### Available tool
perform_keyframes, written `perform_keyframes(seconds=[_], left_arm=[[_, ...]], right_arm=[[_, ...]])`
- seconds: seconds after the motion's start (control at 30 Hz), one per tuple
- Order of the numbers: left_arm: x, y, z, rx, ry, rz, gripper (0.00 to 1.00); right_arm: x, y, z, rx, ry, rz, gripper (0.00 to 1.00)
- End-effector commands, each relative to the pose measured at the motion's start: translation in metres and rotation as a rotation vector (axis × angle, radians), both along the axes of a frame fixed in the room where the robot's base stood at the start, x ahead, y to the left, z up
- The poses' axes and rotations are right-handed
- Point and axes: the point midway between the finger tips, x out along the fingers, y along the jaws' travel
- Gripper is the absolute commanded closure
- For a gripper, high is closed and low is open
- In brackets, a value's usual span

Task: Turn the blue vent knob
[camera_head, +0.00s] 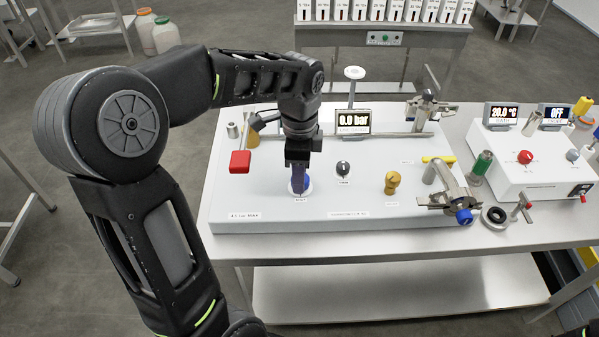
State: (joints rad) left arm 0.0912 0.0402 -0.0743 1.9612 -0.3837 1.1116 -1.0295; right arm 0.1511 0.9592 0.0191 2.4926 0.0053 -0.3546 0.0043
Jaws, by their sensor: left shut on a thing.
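The blue vent knob (303,186) sits on a round white plate on top of the white panel box (235,204). My left gripper (298,178) points straight down over it and is shut on it. The gripper hides most of the knob; a blue part shows at its right side. The small label below the knob is too small to read. My right gripper does not show.
A red block (240,162) is left of the gripper. A black knob (343,168) and a brass knob (391,182) stand to the right. A display (352,122) reads 0.0 bar. A metal fitting with a blue end (464,217) is at the box's right edge.

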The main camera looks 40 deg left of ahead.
Motion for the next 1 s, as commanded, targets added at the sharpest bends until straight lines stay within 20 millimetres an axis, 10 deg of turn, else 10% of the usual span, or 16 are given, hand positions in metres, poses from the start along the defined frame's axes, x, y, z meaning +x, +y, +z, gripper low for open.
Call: perform_keyframes(seconds=[1.0], left_arm=[[0.0025, 0.0002, 0.0013, 0.001, -0.005, -0.673, 1.00]], right_arm=[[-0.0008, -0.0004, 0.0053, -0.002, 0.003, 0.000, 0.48]])
